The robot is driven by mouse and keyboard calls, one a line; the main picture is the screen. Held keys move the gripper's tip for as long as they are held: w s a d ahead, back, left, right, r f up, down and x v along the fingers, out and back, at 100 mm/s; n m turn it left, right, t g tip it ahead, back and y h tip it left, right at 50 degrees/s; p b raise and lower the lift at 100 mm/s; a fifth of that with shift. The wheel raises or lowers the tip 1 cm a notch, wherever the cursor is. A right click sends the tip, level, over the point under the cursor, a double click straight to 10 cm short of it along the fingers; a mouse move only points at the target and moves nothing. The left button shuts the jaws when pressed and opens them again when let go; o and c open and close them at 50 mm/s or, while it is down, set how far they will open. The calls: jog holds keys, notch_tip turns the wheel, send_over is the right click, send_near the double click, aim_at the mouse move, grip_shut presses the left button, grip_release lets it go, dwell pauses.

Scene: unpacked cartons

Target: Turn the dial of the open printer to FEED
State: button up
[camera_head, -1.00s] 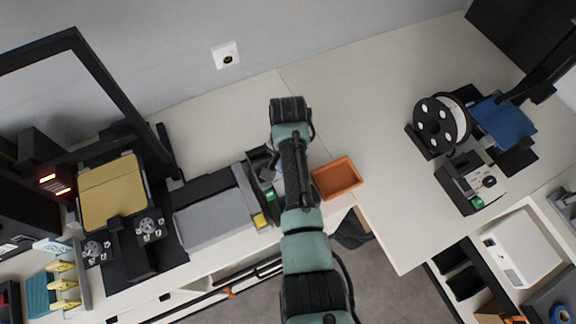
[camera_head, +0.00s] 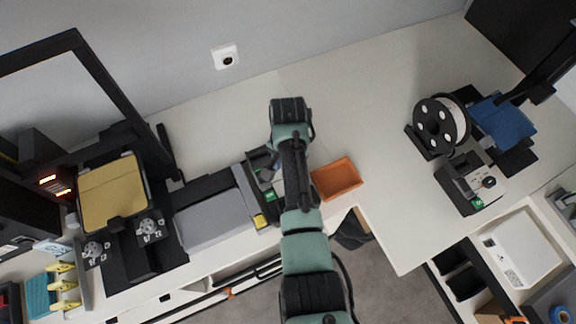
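A printer with a black upright frame and a yellow bed (camera_head: 112,194) stands at the left. It has a round dial (camera_head: 150,227) with marks around it, and a similar dial (camera_head: 94,250) sits further left. A second printer, with a blue bed (camera_head: 503,122) and a black-and-white spool (camera_head: 440,124), stands at the right. Its panel has a dark knob (camera_head: 489,182) and a small green display (camera_head: 478,203). The dial lettering is too small to read. I cannot tell which is the open printer. My arm reaches up the middle, away from these dials; my gripper is not visible.
A grey flat-topped unit (camera_head: 212,220) lies left of my arm. A dark device with a green display (camera_head: 270,194) is partly hidden by the arm. An orange tray (camera_head: 337,178) sits just right of it. The table's back middle (camera_head: 350,100) is clear.

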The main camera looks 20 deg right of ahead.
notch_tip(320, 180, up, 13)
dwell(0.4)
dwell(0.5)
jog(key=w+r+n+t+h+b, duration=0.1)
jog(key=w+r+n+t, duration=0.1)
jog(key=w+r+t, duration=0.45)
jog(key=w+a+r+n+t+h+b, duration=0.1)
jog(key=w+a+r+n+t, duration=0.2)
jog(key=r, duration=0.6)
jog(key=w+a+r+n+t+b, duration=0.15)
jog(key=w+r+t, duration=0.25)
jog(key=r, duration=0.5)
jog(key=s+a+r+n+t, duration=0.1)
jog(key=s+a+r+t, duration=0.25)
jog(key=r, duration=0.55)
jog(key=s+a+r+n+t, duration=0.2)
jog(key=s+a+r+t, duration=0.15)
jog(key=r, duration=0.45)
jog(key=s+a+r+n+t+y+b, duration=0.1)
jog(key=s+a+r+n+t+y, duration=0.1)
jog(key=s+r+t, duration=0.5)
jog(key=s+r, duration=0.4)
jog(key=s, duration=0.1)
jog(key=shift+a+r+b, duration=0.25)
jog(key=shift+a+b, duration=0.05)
jog(key=shift+b, duration=0.05)
